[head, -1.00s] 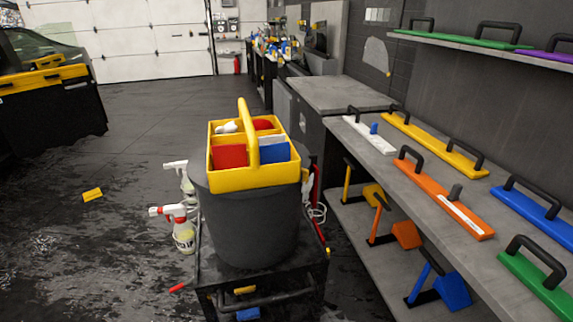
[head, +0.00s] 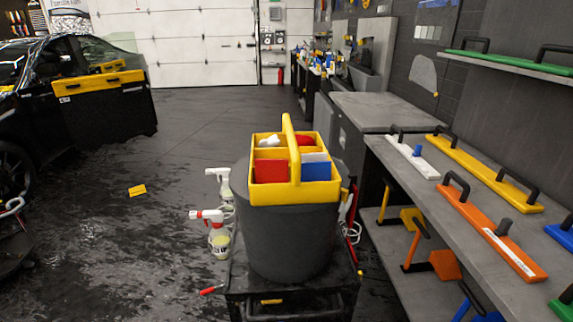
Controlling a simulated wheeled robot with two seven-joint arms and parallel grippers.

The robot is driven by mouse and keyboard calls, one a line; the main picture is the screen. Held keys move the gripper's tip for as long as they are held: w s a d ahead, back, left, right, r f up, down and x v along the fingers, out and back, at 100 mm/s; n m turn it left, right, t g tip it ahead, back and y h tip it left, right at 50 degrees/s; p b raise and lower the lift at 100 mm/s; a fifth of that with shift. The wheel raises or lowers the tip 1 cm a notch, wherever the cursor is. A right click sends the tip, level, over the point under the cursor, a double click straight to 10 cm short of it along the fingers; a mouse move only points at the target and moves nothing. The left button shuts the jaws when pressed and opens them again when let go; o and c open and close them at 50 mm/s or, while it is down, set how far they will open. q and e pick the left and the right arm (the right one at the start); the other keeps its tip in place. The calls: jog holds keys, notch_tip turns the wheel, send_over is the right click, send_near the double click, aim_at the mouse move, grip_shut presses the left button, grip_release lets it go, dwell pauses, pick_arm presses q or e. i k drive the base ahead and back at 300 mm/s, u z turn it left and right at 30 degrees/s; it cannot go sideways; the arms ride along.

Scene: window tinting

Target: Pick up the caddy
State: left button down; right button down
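The yellow caddy (head: 318,192) sits on top of a dark grey bucket (head: 290,240) in the middle of the head view. Its arched yellow handle (head: 291,150) stands upright. Its compartments hold a red item (head: 271,171), a blue and white item (head: 315,170), a white item and another red item. The bucket stands on a black cart (head: 310,303). Neither of my grippers shows in the head view.
Two spray bottles (head: 219,240) hang at the cart's left side. A grey workbench (head: 470,240) with long handled tools runs along the right. A yellow piece (head: 137,190) lies on the open wet floor.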

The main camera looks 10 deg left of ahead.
aim_at(288, 167)
jog(key=z, duration=2.75)
jog(key=k, duration=0.95)
jog(key=u, duration=1.4)
